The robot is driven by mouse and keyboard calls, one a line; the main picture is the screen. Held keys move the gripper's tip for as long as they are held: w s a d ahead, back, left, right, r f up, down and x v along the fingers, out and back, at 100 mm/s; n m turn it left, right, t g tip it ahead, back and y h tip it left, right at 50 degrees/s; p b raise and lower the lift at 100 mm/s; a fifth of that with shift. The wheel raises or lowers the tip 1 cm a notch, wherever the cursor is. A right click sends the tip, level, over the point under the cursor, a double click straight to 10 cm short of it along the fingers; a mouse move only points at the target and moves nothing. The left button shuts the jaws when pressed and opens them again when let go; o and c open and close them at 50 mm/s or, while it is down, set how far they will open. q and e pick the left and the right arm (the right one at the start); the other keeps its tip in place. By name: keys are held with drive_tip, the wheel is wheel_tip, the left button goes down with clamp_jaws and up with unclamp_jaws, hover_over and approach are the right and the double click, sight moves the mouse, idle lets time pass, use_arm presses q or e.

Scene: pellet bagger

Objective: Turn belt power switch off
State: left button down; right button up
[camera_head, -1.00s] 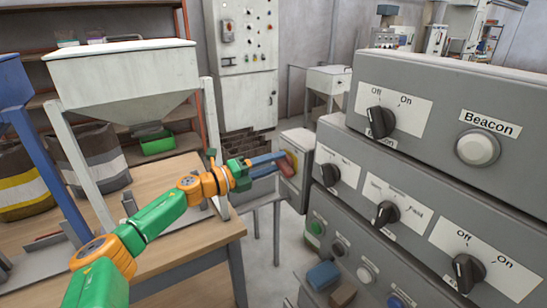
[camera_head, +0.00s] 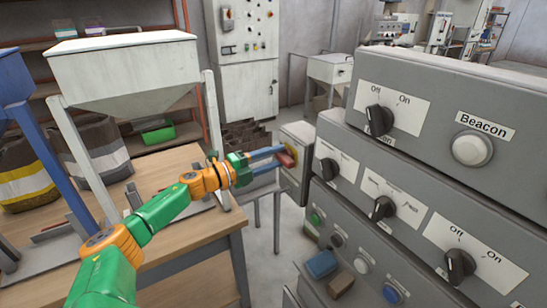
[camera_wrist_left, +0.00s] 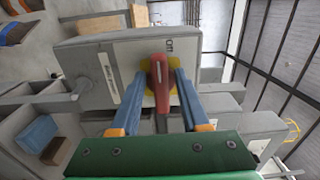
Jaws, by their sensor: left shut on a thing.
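A red switch handle (camera_head: 287,158) sits on a yellow plate (camera_wrist_left: 176,66) on the side of a small grey box (camera_head: 299,142). In the left wrist view the red handle (camera_wrist_left: 160,82) stands between the two blue fingers, with a small printed label beside its plate. My left gripper (camera_head: 284,156), a green and orange arm with blue fingers, is shut on the handle. The fingers partly hide the plate. My right gripper is in neither view.
A grey panel with black knobs (camera_head: 380,119) and a Beacon button (camera_head: 472,149) stands close on the right. A white hopper (camera_head: 125,75) and a wooden table (camera_head: 190,252) are on the left. A blue block (camera_head: 321,264) and a brown block (camera_head: 341,283) lie below the panel.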

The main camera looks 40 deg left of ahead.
use_arm(q)
drive_tip(key=c, duration=0.7)
unclamp_jaws()
drive_tip(key=shift+s+a+f, duration=0.1)
drive_tip(key=shift+s+f, duration=0.1)
drive_tip(key=shift+r+b+v, duration=0.2)
drive_tip(key=shift+b+v, duration=0.7)
drive_tip(key=shift+v, duration=2.4)
drive_tip(key=shift+f, duration=0.1)
